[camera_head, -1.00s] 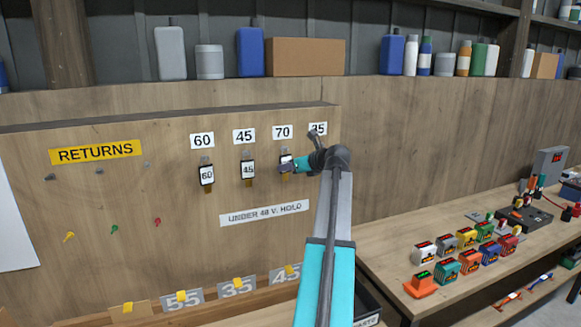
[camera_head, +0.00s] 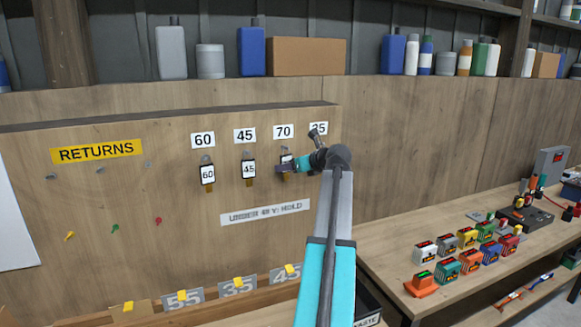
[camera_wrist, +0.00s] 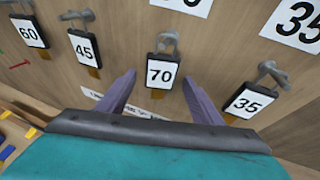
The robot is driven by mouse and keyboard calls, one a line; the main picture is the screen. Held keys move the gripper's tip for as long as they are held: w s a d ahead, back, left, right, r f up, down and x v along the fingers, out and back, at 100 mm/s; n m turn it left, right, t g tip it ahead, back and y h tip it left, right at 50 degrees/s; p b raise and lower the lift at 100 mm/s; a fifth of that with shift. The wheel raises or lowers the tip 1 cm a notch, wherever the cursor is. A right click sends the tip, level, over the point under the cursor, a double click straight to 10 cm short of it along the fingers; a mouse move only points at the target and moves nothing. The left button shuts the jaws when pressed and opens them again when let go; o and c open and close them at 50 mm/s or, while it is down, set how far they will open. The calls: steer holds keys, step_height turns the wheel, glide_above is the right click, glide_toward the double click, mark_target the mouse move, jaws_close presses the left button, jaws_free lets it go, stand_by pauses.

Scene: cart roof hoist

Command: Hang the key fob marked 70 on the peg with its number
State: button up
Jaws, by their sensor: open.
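The key fob marked 70 (camera_wrist: 161,74) hangs on a peg (camera_wrist: 168,42) just below the white 70 label (camera_wrist: 186,4) in the wrist view. In the head view the 70 label (camera_head: 283,132) shows above it, and the fob is partly hidden behind my gripper (camera_head: 289,167). My gripper (camera_wrist: 156,92) is open in the wrist view, with one finger on each side of the fob's lower part and a gap to it on both sides. Nothing is held.
Fobs marked 60 (camera_head: 208,174) and 45 (camera_head: 248,169) hang to the left. A fob marked 35 (camera_wrist: 248,101) hangs close to my right finger. RETURNS pegs (camera_head: 99,170) are at the board's left. A bench with several colored modules (camera_head: 465,250) stands to the right.

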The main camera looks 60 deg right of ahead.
steer(key=shift+s, duration=0.1)
steer(key=b+v, duration=0.5)
steer(key=v, duration=0.8)
steer(key=shift+s, duration=0.25)
steer(key=shift+w+a, duration=0.1)
steer(key=shift+a, duration=0.05)
